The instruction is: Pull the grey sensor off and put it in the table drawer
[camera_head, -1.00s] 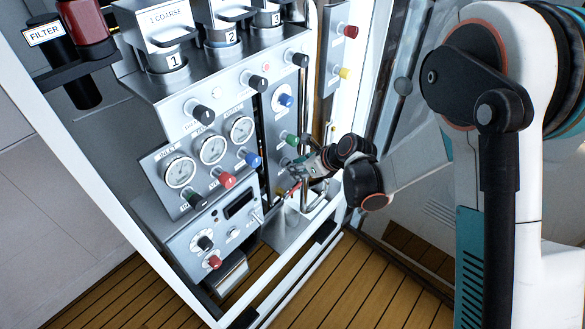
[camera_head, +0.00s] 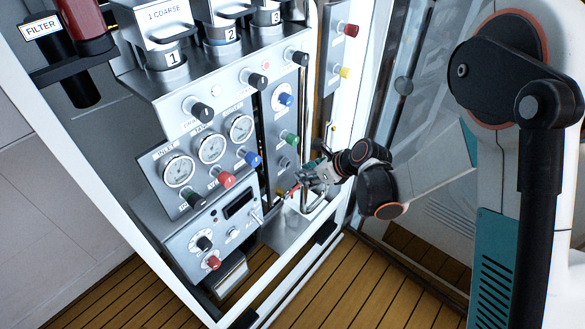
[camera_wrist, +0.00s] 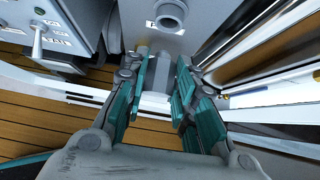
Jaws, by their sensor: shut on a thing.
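My gripper (camera_head: 300,182) is at the lower right of the panel, in front of its narrow right-hand column. In the wrist view the teal-padded fingers (camera_wrist: 157,88) are closed around a grey cylindrical piece (camera_wrist: 158,74), which looks like the grey sensor. In the head view the sensor is too small to make out in the gripper. I cannot identify a table drawer in either view.
The panel carries gauges (camera_head: 210,147), a red knob (camera_head: 227,179), a green knob (camera_head: 291,138) and a toggle-switch box (camera_wrist: 45,35) close to my gripper's left. Metal pipes (camera_wrist: 262,55) run close on its right. Wooden floor (camera_head: 350,285) lies open in front.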

